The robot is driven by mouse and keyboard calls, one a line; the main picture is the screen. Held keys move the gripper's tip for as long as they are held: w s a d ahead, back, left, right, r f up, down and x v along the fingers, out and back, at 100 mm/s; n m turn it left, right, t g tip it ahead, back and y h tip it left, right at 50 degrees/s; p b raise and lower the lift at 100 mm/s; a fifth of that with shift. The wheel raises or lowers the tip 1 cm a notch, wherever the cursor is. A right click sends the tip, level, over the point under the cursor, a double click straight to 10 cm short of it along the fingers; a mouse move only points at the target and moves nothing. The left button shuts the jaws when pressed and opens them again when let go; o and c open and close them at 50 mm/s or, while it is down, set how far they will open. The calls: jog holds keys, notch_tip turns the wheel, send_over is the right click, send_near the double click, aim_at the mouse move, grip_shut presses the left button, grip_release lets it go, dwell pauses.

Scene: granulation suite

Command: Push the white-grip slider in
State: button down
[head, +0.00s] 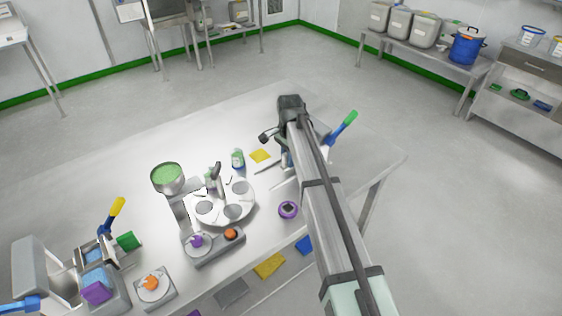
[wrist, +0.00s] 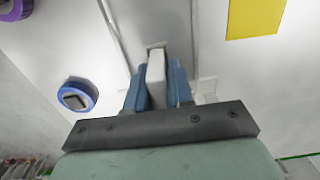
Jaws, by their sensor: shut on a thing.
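The white grip (wrist: 156,82) of the slider is an upright white block in the middle of the wrist view. My gripper (wrist: 157,70) has its two blue fingers on either side of the grip and is shut on it. A small dark-edged opening or bracket shows just beyond the grip, on a pale surface. The rest of the slider is hidden behind the fingers and the grip, so how far in it stands cannot be told. In the head view my arm covers most of the gripper (head: 286,160) and the slider.
A purple ring-shaped part (head: 288,209) lies left of my arm. A round plate with grey discs (head: 219,204) stands further left. The table's right end is clear.

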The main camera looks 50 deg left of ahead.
jog(key=shift+w, duration=0.3)
jog(key=c, duration=1.3)
grip_release()
jog(key=shift+o, duration=1.1)
jog(key=shift+s, duration=0.1)
notch_tip(320, 180, up, 14)
jog(key=shift+f, duration=0.1)
